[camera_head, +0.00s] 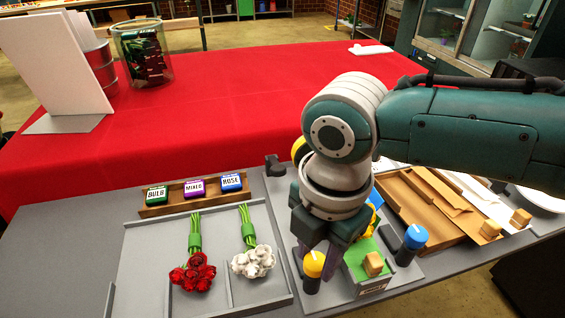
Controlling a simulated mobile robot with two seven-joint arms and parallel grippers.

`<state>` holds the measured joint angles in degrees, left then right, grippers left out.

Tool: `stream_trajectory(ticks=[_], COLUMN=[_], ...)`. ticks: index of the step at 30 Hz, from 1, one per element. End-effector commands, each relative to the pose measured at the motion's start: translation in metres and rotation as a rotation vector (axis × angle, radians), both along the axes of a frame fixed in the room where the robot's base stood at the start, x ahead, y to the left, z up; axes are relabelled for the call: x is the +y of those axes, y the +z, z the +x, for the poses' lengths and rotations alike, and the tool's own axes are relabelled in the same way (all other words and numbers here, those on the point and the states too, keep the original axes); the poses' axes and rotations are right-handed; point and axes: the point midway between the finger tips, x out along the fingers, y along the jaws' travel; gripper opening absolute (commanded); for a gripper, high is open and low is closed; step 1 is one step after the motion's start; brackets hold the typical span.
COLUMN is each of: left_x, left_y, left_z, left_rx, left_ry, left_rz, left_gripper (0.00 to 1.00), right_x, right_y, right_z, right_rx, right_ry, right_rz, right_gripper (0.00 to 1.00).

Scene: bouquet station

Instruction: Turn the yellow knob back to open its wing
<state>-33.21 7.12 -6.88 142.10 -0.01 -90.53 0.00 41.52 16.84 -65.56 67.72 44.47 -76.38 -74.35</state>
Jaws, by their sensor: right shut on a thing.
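The yellow knob (314,264) stands on a dark post at the front left of a grey station plate (335,305). My right gripper (318,258) comes down over it from above, its dark fingers shut on the knob. A green box (356,272) with a wooden block (374,264) on it stands just right of the knob. A blue knob (415,237) stands on a dark post at the right of the plate. My arm and gripper hide the back of the station, so I cannot make out the yellow knob's wing. My left gripper is not in view.
A grey tray (150,262) holds red roses (193,272) and white flowers (254,262). Labelled blocks sit in a wooden rack (153,211) behind it. Wooden trays (405,205) lie to the right. The red table (220,100) behind is mostly clear.

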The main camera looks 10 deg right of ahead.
Motion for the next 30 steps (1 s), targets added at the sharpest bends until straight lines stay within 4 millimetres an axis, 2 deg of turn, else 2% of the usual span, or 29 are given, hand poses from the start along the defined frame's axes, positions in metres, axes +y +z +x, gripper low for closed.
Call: stream_trajectory(ticks=[6, 7, 14, 23, 26, 30], left_x=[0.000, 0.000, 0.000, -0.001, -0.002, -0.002], left_y=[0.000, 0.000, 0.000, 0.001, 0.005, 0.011], left_z=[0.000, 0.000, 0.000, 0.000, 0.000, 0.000], left_rx=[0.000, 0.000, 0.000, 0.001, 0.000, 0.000], left_ry=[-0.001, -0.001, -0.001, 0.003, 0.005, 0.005], left_rz=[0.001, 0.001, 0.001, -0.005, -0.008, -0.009], left_gripper=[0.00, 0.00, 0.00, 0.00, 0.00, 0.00], right_x=[0.001, 0.001, 0.001, 0.000, 0.000, -0.001], right_y=[0.001, 0.001, 0.001, 0.004, 0.016, 0.044], right_z=[0.000, 0.000, 0.000, 0.000, 0.000, 0.000], right_rx=[-0.001, -0.001, 0.000, -0.001, -0.003, -0.003], right_ry=[0.003, 0.003, 0.001, 0.000, -0.001, 0.001], right_rz=[0.003, 0.003, 0.001, 0.000, 0.002, 0.002], right_gripper=[0.00, 0.43, 0.69, 0.69, 0.69, 0.69])
